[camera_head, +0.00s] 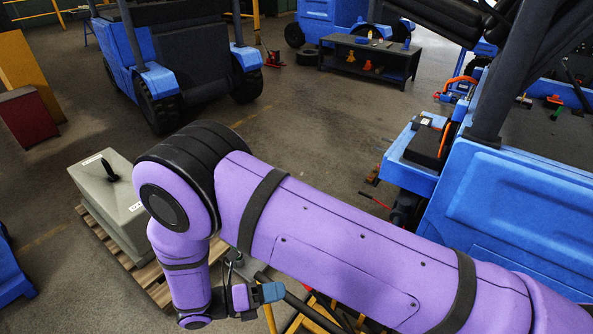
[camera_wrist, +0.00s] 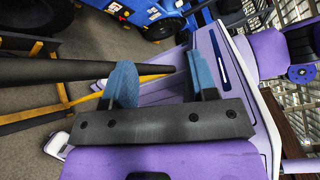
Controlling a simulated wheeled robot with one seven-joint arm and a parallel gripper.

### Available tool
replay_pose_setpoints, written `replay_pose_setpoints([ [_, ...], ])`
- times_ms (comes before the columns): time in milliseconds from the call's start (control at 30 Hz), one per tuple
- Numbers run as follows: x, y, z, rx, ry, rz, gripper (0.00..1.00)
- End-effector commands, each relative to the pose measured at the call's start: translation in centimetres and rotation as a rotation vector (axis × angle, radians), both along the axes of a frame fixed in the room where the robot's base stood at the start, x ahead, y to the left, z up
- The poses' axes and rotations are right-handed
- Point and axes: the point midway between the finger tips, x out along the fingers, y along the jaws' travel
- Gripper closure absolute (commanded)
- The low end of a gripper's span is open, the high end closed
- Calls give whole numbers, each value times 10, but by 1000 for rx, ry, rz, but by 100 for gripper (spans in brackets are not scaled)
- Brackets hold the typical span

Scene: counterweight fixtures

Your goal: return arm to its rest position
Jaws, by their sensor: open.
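My arm is purple and reaches across the head view from the lower right, bent down at its elbow. My gripper (camera_head: 270,292) hangs low, below the forearm, with blue fingertips. In the wrist view my gripper (camera_wrist: 161,78) has its two blue fingers apart, with nothing gripped between them. A dark bar (camera_wrist: 50,70) comes in from the left behind the left finger, and its end shows in the gap. I cannot tell how far from the fingers it is. My own purple body fills much of the wrist view's right side.
A grey counterweight block (camera_head: 118,200) sits on a wooden pallet (camera_head: 155,282) left of my arm. A blue vehicle (camera_head: 520,205) stands close on the right, another (camera_head: 190,55) at the back left. A low black bench (camera_head: 370,58) stands behind. Mid-floor is clear.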

Motion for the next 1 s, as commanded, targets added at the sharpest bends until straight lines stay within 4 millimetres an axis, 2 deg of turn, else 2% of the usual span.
replay_pose_setpoints([
  [33, 11, -2, 19, 48, -31, -40, 47],
  [100, 23, -6, 41, 110, -76, -97, 47],
  [267, 48, -22, 90, 243, -186, -229, 47],
  [500, 78, -56, 161, 427, -368, -437, 47],
  [733, 95, -97, 225, 584, -559, -647, 47],
  [1000, 99, -152, 292, 745, -801, -901, 47],
])
